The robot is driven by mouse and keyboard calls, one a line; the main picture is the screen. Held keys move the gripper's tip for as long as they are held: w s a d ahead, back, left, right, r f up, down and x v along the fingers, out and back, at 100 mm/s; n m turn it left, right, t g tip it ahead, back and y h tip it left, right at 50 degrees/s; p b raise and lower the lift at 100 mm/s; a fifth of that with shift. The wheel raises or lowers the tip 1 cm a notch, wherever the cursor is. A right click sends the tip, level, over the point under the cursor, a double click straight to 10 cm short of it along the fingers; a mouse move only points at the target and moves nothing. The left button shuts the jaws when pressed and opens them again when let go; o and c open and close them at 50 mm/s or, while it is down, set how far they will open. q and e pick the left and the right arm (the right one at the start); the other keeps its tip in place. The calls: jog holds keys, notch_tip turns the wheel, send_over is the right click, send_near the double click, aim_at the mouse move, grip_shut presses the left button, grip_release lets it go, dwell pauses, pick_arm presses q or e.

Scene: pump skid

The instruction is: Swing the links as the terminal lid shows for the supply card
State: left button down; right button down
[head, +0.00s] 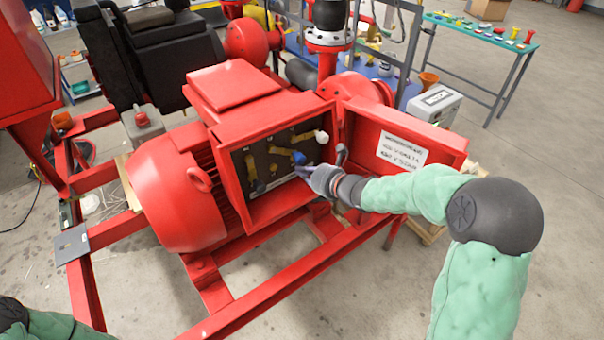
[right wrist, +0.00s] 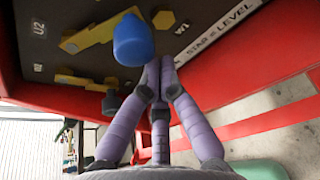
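The open terminal box (head: 240,160) on the red motor (head: 180,200) holds several yellow links on a dark board. One link (right wrist: 98,35) carries a blue knob (head: 299,157), also large in the right wrist view (right wrist: 133,40). A white knob (head: 321,137) is up to its right. Another link (right wrist: 85,82) has a dark knob (right wrist: 110,103). The opened lid (head: 440,150) bears a white label (head: 402,151), too small to read. My right gripper (head: 304,171) is beside the blue knob, fingertips (right wrist: 160,68) drawn together with nothing visible between them. My left gripper is out of view.
The board's edge reads "STAR = LEVEL" (right wrist: 222,30). A grey box (head: 434,104) with a label stands behind the lid. Red skid rails (head: 270,305) run below the motor. A green table (head: 485,40) with small items is at the back right.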

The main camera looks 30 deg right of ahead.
jog(key=r+n+h+b, duration=0.1)
jog(key=b, duration=0.2)
jog(key=d+r+n+h+b, duration=0.1)
jog(key=n+b, duration=0.1)
jog(key=b, duration=0.1)
jog(key=d+r+n+b, duration=0.1)
jog(key=b, duration=0.3)
jog(key=shift+w+d+r+h, duration=0.1)
jog(key=shift+d+r+h, duration=0.15)
jog(key=shift+r+h, duration=0.15)
dwell(0.4)
dwell(0.4)
notch_tip(320, 180, down, 4)
jog(key=b, duration=0.5)
jog(key=p+v, duration=0.4)
jog(key=v, duration=0.6)
jog(key=shift+d, duration=0.35)
